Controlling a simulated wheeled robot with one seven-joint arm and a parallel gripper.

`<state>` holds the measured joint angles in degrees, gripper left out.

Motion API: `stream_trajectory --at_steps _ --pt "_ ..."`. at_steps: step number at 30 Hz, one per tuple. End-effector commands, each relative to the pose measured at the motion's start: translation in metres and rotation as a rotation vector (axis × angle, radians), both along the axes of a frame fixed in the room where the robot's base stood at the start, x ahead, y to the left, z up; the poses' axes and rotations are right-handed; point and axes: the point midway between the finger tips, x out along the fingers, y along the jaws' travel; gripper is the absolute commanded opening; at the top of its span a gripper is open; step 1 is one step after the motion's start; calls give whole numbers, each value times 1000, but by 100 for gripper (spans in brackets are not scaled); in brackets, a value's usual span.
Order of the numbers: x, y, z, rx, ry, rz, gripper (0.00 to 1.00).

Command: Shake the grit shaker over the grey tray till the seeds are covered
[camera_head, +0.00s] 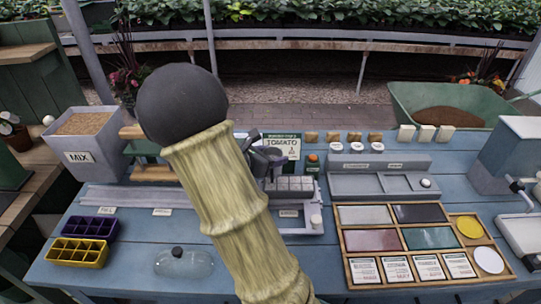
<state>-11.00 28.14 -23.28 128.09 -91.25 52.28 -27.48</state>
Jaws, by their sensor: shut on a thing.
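My arm fills the middle of the head view and hides much of the bench behind it. Just right of it, the dark parts of my gripper (252,140) show in part. They are closed around a small dark thing (268,160), which seems to be the grit shaker; its outline and tilt are unclear. It is above or just behind the grey tray (290,187), a block of pale grey cells at mid-bench. The tray's left side is hidden by my arm. Seeds or grit in the cells are too small to make out.
A MIX bin (92,157) stands at the left. Purple (88,228) and yellow (77,252) cell trays and a clear dome (184,263) lie front left. A wooden case (425,243) of coloured panels and seed packets lies right. A TOMATO card (283,147) stands behind the tray.

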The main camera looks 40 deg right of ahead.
Motion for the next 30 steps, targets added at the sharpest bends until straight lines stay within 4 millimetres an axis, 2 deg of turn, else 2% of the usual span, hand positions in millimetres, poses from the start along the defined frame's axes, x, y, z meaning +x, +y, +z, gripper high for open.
stream_trajectory --at_steps 14,23,30 --pt "29 38 2 -1 0 1 25" --pt "28 38 0 -1 0 0 25" --pt "16 21 -2 0 -1 -1 25"
